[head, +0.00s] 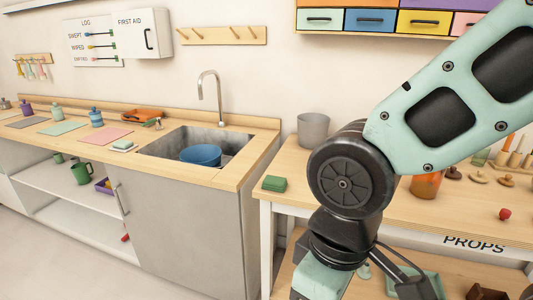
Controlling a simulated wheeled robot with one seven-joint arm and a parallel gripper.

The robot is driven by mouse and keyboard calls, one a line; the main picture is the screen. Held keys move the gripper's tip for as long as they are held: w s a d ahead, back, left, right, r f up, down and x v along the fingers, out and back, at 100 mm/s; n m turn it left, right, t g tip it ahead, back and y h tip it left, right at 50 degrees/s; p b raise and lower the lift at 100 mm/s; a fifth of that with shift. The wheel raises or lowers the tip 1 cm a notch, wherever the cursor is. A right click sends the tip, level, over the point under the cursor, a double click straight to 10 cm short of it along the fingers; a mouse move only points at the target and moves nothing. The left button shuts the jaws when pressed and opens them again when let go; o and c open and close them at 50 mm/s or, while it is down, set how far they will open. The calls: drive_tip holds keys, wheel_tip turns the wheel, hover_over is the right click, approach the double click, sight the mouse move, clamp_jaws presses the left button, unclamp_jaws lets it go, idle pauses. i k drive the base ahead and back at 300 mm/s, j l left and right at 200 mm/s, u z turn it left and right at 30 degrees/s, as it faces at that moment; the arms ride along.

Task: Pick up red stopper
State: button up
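A small red rounded piece, which looks like the red stopper (504,214), lies on the wooden top of the props table (455,218) at the right, near its front edge. It is too small to make out its shape well. My arm crosses the middle and right of the view, to the left of and above the red piece, and bends downward at the bottom. My gripper's fingertips do not show, so its state and contents are hidden.
An orange jar (426,186), partly behind my arm, and several wooden pieces stand farther back on the props table. A grey pot (313,130) and green block (274,183) are at its left. A sink counter (225,178) stands left. Drawers (370,21) hang above.

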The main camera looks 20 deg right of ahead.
sight(505, 214)
drive_tip(key=l+z, duration=0.15)
drive_tip(key=z, duration=1.5)
